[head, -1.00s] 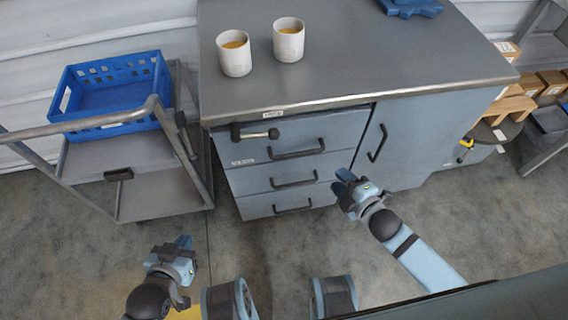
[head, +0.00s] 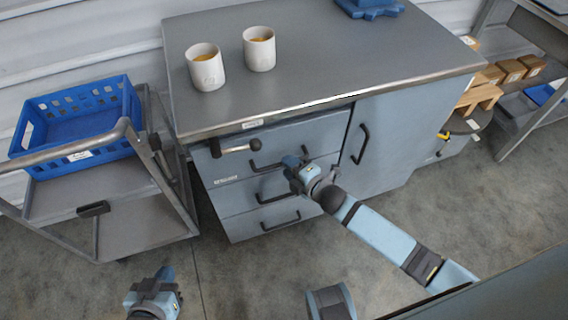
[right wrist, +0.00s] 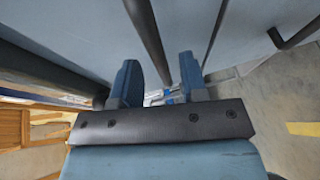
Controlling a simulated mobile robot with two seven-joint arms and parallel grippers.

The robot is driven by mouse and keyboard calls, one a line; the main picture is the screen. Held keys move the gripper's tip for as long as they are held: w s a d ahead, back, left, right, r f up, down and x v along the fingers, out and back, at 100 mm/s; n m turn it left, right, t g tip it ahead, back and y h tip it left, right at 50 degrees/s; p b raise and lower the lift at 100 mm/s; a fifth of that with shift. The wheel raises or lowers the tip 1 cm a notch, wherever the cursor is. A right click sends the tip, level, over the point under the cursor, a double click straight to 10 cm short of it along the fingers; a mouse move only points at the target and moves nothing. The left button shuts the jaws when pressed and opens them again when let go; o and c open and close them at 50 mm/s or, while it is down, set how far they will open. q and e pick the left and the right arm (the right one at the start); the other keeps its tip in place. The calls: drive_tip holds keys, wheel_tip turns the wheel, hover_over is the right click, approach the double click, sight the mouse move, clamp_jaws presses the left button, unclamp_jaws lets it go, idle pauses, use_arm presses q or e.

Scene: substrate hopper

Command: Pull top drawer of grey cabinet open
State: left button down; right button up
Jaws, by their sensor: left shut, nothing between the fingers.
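The grey cabinet (head: 334,116) stands ahead with a stack of drawers on its left side. The top drawer (head: 230,167) looks shut, and its dark handle (head: 262,170) is partly hidden by my right gripper (head: 293,162). My right gripper is at the drawer fronts near this handle. In the right wrist view its fingers (right wrist: 160,84) are apart. A dark handle bar (right wrist: 147,35) runs down towards the gap between them; I cannot tell whether they touch it. My left gripper (head: 164,274) is shut and empty, low at the left, away from the cabinet.
A lever with a dark knob (head: 236,147) sticks out at the top drawer's left. The cabinet door has a handle (head: 361,144). Two cups (head: 206,68) stand on top. A trolley (head: 110,190) with a blue crate (head: 75,122) is at the left. Floor in front is clear.

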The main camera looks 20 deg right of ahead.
drive_tip(key=shift+x, duration=1.35)
clamp_jaws()
